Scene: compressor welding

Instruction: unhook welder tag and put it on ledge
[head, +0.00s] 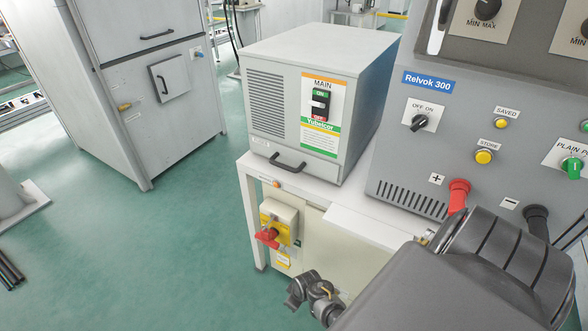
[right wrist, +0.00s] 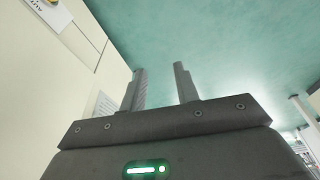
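A yellow switch box (head: 279,222) with a red handle (head: 267,237) is on the cream cabinet front under the white table. A small yellow-and-white tag or label (head: 283,262) shows just below it; I cannot tell whether it hangs or is stuck on. The white ledge (head: 345,227) runs in front of the welder. My right arm comes in from the lower right of the head view, and its end is low in front of the cabinet. In the right wrist view my right gripper (right wrist: 160,68) has its fingers apart with nothing between them. My left gripper is not in view.
A grey box with a MAIN switch (head: 320,102) stands on the table. The Relvok 300 welder panel (head: 400,160) with knobs and red and black plugs stands at right. A grey cabinet (head: 135,90) stands back left. Green floor (head: 170,240) left of the table is clear.

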